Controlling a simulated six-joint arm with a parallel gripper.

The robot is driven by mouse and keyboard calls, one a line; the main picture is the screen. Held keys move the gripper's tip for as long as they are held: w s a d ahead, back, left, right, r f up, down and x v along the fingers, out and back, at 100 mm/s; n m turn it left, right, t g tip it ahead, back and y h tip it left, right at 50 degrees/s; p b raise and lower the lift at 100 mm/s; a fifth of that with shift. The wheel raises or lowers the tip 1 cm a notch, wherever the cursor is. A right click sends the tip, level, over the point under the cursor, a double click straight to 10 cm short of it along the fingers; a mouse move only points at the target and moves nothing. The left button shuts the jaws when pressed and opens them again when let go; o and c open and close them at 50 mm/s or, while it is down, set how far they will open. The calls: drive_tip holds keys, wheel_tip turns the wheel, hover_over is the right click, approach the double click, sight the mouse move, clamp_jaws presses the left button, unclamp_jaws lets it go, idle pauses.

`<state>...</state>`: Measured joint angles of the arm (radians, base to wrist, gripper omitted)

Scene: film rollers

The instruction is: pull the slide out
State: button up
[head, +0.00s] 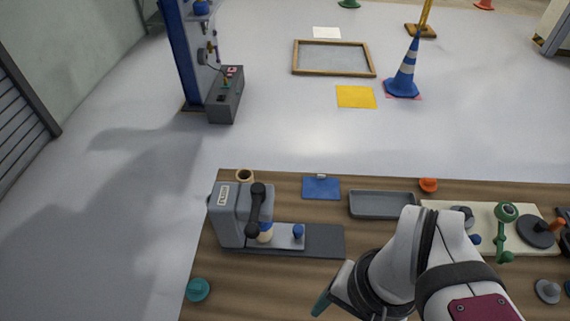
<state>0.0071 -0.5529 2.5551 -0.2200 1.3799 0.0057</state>
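A grey boxy machine (227,212) with a small white label stands on the left part of the wooden table. A black lever (257,205) is on its right side. A light grey slide plate (283,241) with a blue knob (298,231) sticks out to the right, lying on a dark base (328,240). A cream roller-like piece (265,232) shows below the lever. My gripper (322,303) is at the bottom centre, below and right of the blue knob and apart from it. Only a teal fingertip shows clearly, so its opening is hidden.
A blue mat (321,188), a grey tray (382,197) and an orange knob (428,185) lie along the back. A teal knob (198,290) sits front left. Bare wood lies in front of the base.

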drive_tip(key=w+r+n, duration=0.2)
drive_tip(key=w+n, duration=0.3)
drive_tip(key=w, duration=0.4)
drive_tip(key=n+h, duration=0.2)
drive_tip(key=n, duration=0.7)
approach(298, 228)
wheel_tip(298, 228, down, 8)
drive_tip(key=shift+s+d+f, duration=0.1)
drive_tip(key=shift+f, duration=0.45)
clamp_jaws()
drive_tip(key=shift+r, duration=0.1)
